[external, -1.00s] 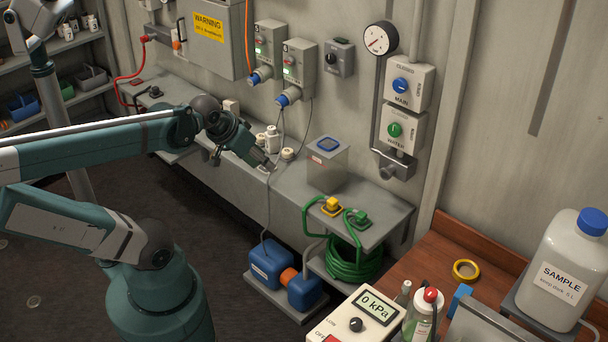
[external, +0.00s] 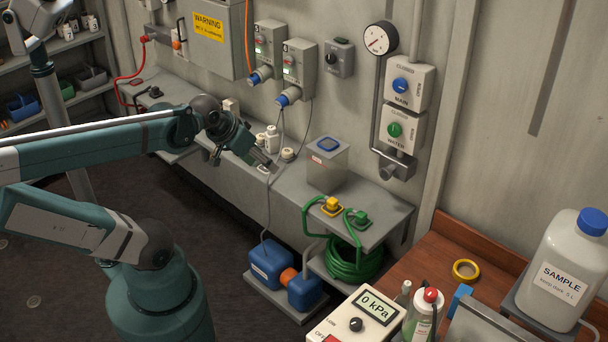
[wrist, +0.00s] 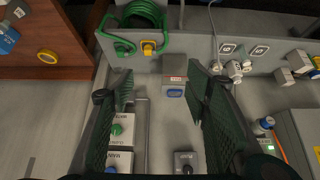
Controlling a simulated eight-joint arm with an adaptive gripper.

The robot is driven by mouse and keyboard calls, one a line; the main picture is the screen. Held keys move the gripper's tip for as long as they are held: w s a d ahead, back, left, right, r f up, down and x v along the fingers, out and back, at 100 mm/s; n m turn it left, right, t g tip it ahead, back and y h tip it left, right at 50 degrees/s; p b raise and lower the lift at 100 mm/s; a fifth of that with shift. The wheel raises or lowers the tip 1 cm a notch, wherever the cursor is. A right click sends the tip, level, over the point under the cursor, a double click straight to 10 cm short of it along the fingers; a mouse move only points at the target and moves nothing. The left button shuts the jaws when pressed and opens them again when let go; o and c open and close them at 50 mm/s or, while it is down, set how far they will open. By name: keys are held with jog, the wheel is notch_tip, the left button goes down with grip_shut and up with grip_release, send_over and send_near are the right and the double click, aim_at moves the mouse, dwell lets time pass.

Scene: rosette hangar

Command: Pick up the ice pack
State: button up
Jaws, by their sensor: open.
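I cannot pick out an ice pack for certain. In the wrist view the same box (wrist: 174,70), with a red-edged label and blue patch, appears between and beyond my fingertips. My gripper (wrist: 160,88) is open, with nothing between its fingers. Whether the blue patch is a lid or a separate thing is unclear. The inside of the box is not clearly visible.
Small white bottles (external: 271,138) and round pieces stand by my gripper. Yellow and green connectors (external: 332,205) sit on the bench's right end, above a coiled green hose (external: 352,258). Wall switch boxes (external: 401,85) and a gauge (external: 380,38) are behind. Blue containers (external: 271,263) stand low.

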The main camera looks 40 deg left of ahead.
jog(key=shift+o, duration=0.5)
jog(key=w+d+r+m+g+h, duration=0.15)
jog(key=w+d+m, duration=0.35)
jog(key=w+d, duration=0.8)
jog(key=m+g+h, duration=0.3)
jog(key=m+g, duration=0.2)
jog(key=m, duration=0.7)
send_near(460, 289)
jog(key=x, duration=0.6)
jog(key=shift+a+f+b, duration=0.1)
jog(key=shift+f+b, duration=0.15)
jog(key=shift+b, duration=0.1)
jog(key=shift+d+f, duration=0.2)
jog(key=shift+x, duration=1.3)
